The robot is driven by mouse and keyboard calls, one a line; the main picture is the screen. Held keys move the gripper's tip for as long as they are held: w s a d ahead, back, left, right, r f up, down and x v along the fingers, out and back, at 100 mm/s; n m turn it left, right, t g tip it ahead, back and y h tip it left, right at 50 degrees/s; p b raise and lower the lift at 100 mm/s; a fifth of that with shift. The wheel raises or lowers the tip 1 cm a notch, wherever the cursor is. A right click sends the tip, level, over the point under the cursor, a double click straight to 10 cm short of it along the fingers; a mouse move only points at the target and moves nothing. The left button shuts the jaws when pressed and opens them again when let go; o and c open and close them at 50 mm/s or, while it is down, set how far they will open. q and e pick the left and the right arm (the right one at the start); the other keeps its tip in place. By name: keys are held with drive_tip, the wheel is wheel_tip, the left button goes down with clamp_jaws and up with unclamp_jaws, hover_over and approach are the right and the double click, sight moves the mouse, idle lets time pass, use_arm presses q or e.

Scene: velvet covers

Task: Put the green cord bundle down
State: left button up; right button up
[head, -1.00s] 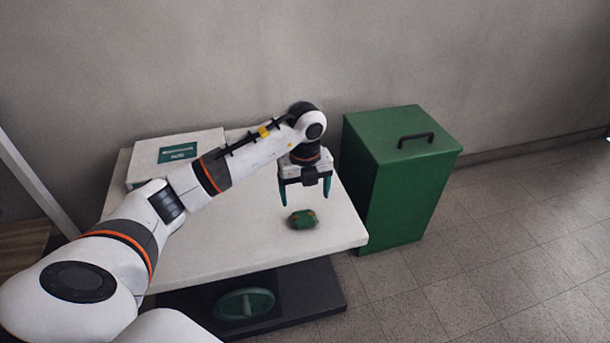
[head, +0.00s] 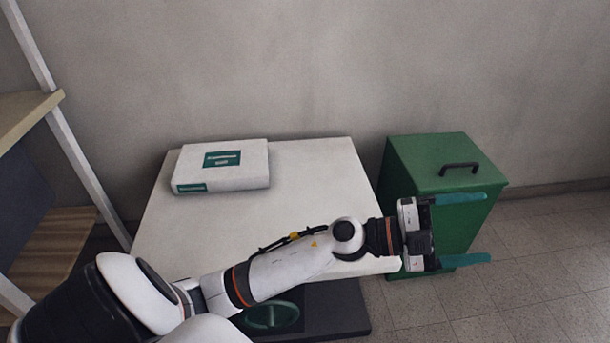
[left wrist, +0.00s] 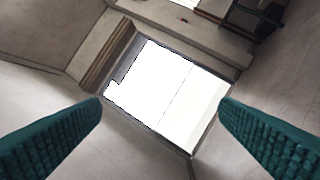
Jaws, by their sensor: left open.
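I do not see the green cord bundle in either current view. My left arm crosses the front right of the white table (head: 300,210), where the bundle lay in the earlier frame, and may hide it. My left gripper (head: 487,229) is open and empty, its teal fingers pointing right, in front of the green bin in the head view. In the left wrist view the two fingers (left wrist: 160,125) are wide apart with nothing between them. My right gripper is not in view.
A white box with green labels (head: 222,165) lies at the table's back left. A green lidded bin (head: 430,155) with a dark handle stands right of the table. A green round object (head: 272,316) is below the table. Shelves (head: 30,115) stand at left. The left wrist view shows a bright window (left wrist: 170,95).

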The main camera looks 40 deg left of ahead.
use_arm(q)
drive_tip(key=s+a+f+n+t+y, duration=0.1)
drive_tip(key=a+f+n+t+y, duration=0.3)
drive_tip(key=a+n+y, duration=0.45)
drive_tip(key=s+a+f+n+t+y, duration=0.1)
drive_tip(key=a+f+n+y, duration=0.4)
drive_tip(key=n+y, duration=0.55)
drive_tip(key=s+f+n+g+h, duration=0.1)
drive_tip(key=s+f+n+g, duration=0.1)
drive_tip(key=s+f+g, duration=1.1)
drive_tip(key=s+f, duration=0.3)
drive_tip(key=s, duration=0.4)
drive_tip(key=shift+s+h, duration=0.3)
drive_tip(key=shift+s, duration=0.05)
drive_tip(key=shift+f, duration=0.1)
